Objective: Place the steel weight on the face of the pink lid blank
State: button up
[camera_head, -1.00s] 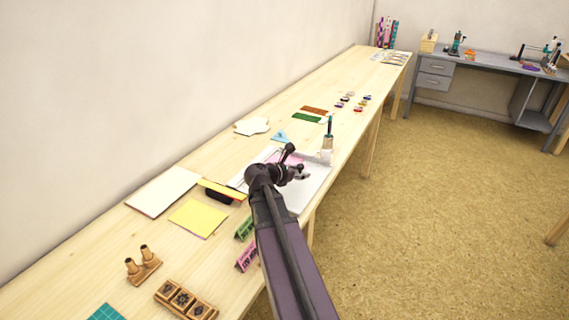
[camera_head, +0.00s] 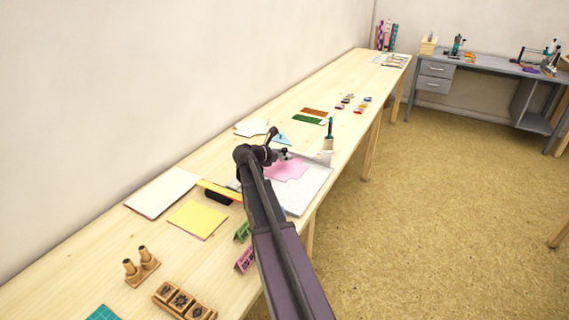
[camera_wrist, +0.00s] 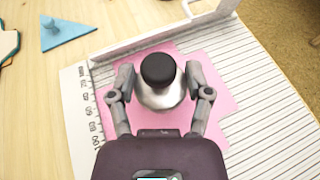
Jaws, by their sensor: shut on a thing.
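The steel weight (camera_wrist: 160,98) is a shiny round body with a black knob, between the two fingers of my gripper (camera_wrist: 160,76) in the wrist view. My gripper is shut on it. The pink lid blank (camera_wrist: 226,100) lies flat on a white lined board, behind the weight in the wrist view, and shows on both sides of my gripper. I cannot tell whether the weight touches it. In the head view the pink lid blank (camera_head: 288,171) shows beside my gripper (camera_head: 282,154), and the weight is too small to make out there.
The white lined board (camera_wrist: 262,110) has a raised white rail (camera_wrist: 120,48) along its far edge. A blue triangle (camera_wrist: 66,35) with a knob lies beyond the rail. Yellow sheet (camera_head: 197,219) lies nearer.

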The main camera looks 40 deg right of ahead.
aim_at(284, 167)
jog(key=shift+f+b, duration=1.8)
jog(key=o, duration=1.3)
jog(key=shift+a+r+p, duration=0.3)
jog(key=shift+a, duration=0.2)
jog(key=p+v, duration=0.4)
jog(key=v, duration=0.7)
jog(key=shift+s, duration=0.1)
jog(key=shift+f, duration=0.1)
